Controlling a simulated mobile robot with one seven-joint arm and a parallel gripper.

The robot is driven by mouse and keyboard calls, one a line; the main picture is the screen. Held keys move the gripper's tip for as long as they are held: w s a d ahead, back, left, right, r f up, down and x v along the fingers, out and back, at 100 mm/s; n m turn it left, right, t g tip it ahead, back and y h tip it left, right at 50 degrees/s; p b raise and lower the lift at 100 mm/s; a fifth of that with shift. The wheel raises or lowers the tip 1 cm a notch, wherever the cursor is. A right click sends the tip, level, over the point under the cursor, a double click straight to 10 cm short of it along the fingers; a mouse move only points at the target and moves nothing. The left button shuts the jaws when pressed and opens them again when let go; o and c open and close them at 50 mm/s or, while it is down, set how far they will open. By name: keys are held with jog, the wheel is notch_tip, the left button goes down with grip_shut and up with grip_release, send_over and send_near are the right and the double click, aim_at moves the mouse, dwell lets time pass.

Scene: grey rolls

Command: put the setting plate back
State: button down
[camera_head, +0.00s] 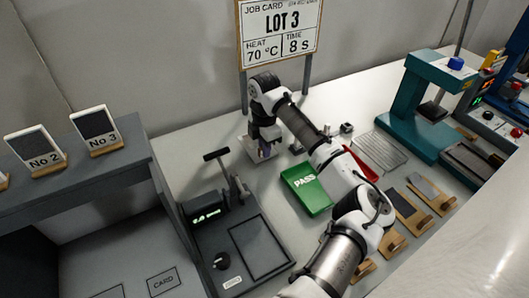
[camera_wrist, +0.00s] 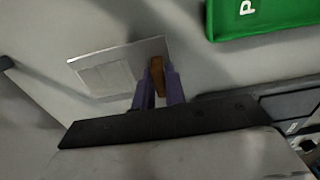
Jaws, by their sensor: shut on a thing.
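My gripper (camera_head: 262,152) is at the back of the white bench, below the job card sign. In the wrist view its purple fingers (camera_wrist: 157,88) are shut on a narrow brown grip (camera_wrist: 157,72). The grip adjoins a thin pale grey plate (camera_wrist: 112,68), which I take to be the setting plate. The plate extends left of the fingers and is partly hidden by them. In the head view only a pale edge of it (camera_head: 249,150) shows beside the gripper. I cannot tell whether it touches the bench.
A black lever device (camera_head: 238,240) stands in front. Wooden-handled plates (camera_head: 405,205), a wire rack (camera_head: 380,150) and a teal press (camera_head: 425,110) are at right.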

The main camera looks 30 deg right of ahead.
jog(key=shift+f, duration=1.5)
jog(key=shift+f, duration=0.15)
jog(key=c, duration=1.5)
grip_release()
jog(key=shift+o, duration=0.2)
notch_tip(320, 180, up, 12)
jog(key=shift+r+b, duration=0.2)
jog(key=shift+b, duration=1.05)
